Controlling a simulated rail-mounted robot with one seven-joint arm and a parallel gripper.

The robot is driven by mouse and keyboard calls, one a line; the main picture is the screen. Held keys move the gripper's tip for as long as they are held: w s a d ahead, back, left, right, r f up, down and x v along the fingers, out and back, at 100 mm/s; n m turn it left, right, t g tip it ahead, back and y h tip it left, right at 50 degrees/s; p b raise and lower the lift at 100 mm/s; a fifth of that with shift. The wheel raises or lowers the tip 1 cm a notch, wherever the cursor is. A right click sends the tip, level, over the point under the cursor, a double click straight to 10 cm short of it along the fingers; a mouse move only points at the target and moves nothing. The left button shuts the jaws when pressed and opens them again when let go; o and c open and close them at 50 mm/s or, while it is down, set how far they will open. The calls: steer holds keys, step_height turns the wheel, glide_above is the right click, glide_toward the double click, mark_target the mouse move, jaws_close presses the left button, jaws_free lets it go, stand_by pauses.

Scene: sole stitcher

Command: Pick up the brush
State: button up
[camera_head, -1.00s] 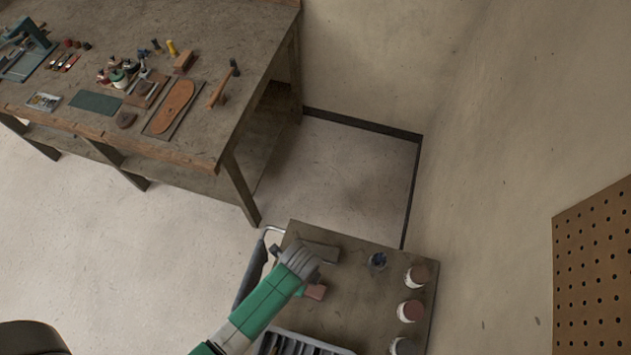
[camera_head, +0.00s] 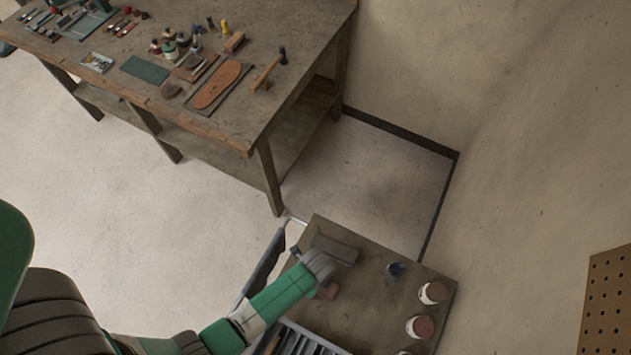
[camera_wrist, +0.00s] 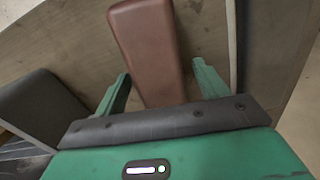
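A reddish-brown oblong block (camera_wrist: 150,50) lies on the cart top, seen close up in the wrist view. It looks like the brush's back, but no bristles show. My gripper (camera_wrist: 161,70) is open, with one green finger on each side of the block's near end. Gaps show between block and fingers, and I cannot tell the height between them. In the head view my gripper (camera_head: 322,267) is over the cart, its fingers mostly hidden.
A dark grey block (camera_head: 335,249) lies close to my gripper. A slotted tray (camera_head: 297,342) is at the front. A workbench (camera_head: 225,125) with tools stands behind.

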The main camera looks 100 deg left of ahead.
steer(key=c, duration=1)
steer(key=shift+c, duration=0.2)
steer(key=shift+r, duration=0.15)
step_height(320, 180, up, 10)
steer(key=shift+f+p, duration=0.1)
steer(key=shift+p, duration=0.75)
